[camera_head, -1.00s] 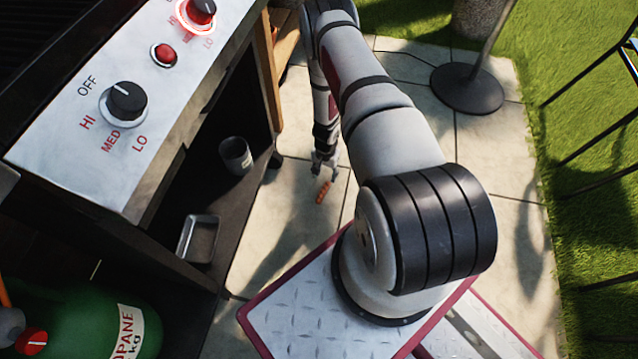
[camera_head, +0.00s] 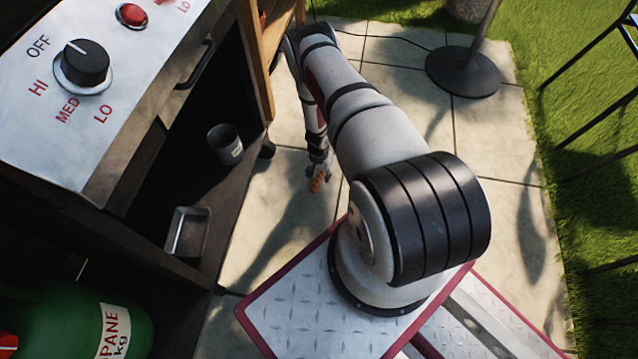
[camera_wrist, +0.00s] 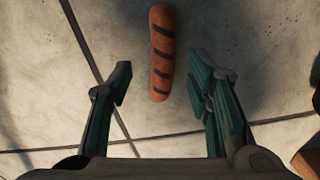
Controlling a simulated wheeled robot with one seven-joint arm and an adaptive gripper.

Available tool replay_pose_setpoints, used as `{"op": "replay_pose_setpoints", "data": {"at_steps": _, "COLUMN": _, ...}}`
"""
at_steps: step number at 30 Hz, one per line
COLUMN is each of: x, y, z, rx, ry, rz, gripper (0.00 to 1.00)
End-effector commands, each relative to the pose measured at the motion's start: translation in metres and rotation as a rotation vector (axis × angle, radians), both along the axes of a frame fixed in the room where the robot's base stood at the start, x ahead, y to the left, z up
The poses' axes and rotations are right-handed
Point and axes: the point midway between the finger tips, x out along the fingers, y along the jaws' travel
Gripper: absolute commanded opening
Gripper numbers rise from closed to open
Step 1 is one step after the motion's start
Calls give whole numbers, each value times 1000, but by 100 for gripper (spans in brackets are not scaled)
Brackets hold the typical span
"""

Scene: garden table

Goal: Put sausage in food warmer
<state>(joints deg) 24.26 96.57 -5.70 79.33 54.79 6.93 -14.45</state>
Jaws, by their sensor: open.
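A brown sausage with dark grill stripes lies on the stone paving; it shows small in the head view (camera_head: 317,183) and large in the wrist view (camera_wrist: 162,52). My gripper (camera_head: 319,172) is low over the paving by the sausage. In the wrist view my gripper (camera_wrist: 161,88) is open, and the sausage's near end lies between the fingertips with gaps on both sides. Most of the sausage extends beyond the fingertips. No food warmer can be made out for sure.
A grill cart with a knob panel (camera_head: 60,110) stands at left. Its lower shelf holds a grey cup (camera_head: 225,144) and a metal tray (camera_head: 187,233). A green propane tank (camera_head: 75,325) is at lower left. A round stand base (camera_head: 463,73) is at upper right.

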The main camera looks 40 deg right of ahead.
Motion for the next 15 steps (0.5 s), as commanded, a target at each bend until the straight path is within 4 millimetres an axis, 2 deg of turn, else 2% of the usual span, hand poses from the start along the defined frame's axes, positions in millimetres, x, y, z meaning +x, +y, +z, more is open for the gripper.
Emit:
{"op": "replay_pose_setpoints", "data": {"at_steps": 3, "x": -2, "y": 0, "z": -21, "rx": 1, "ry": 3, "rz": 2, "gripper": 46}}
{"op": "replay_pose_setpoints", "data": {"at_steps": 6, "x": -1, "y": 0, "z": -30, "rx": 0, "ry": 1, "rz": 1, "gripper": 46}}
{"op": "replay_pose_setpoints", "data": {"at_steps": 14, "x": 0, "y": 0, "z": -30, "rx": 0, "ry": 1, "rz": 1, "gripper": 46}}
{"op": "replay_pose_setpoints", "data": {"at_steps": 15, "x": 0, "y": 0, "z": -30, "rx": 0, "ry": 1, "rz": 1, "gripper": 37}}
